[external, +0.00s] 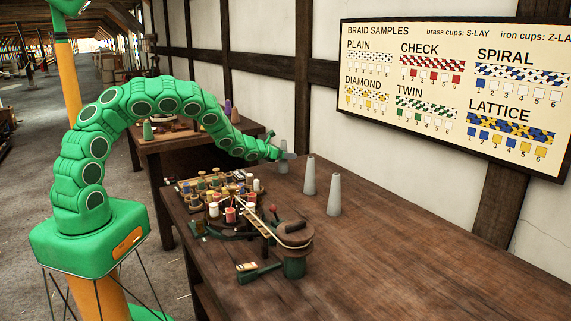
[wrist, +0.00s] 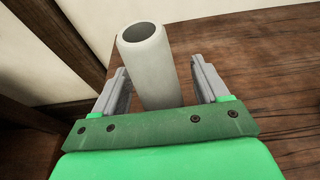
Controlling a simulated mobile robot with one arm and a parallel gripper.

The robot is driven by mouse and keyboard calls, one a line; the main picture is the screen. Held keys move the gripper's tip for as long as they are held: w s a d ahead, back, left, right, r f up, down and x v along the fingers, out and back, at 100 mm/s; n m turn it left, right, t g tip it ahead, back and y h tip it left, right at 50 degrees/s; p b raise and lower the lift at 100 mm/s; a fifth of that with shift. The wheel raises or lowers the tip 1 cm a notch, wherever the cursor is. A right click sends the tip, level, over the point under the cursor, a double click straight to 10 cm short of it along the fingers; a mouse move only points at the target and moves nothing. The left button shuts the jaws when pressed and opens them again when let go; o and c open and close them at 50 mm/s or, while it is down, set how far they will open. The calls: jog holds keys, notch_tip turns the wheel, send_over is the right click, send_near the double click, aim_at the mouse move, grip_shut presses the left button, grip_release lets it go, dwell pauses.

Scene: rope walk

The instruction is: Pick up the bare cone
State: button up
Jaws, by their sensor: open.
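A bare pale grey cone (wrist: 150,65) stands between the two grey fingers of my gripper (wrist: 160,72) in the wrist view, its hollow top end towards the camera. A gap shows on each side of it, and its lower part is hidden behind the green gripper body. In the external view my gripper (external: 286,154) is at the bench's wall side, open, and the cone (external: 283,168) shows partly below it. Two more bare grey cones, one (external: 309,177) nearer my gripper and one (external: 334,196) further right, stand upright on the bench.
A rack of colored spools (external: 215,185) lies left of the cones on the wooden bench (external: 400,260). A round braiding stand (external: 294,250) is in front. The bench's right side is clear. A wall with a sample board (external: 455,95) runs behind.

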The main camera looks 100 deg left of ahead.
jog(key=shift+w+a, duration=0.1)
jog(key=shift+w, duration=0.05)
jog(key=c, duration=1)
jog(key=shift+c, duration=0.2)
jog(key=shift+r, duration=0.1)
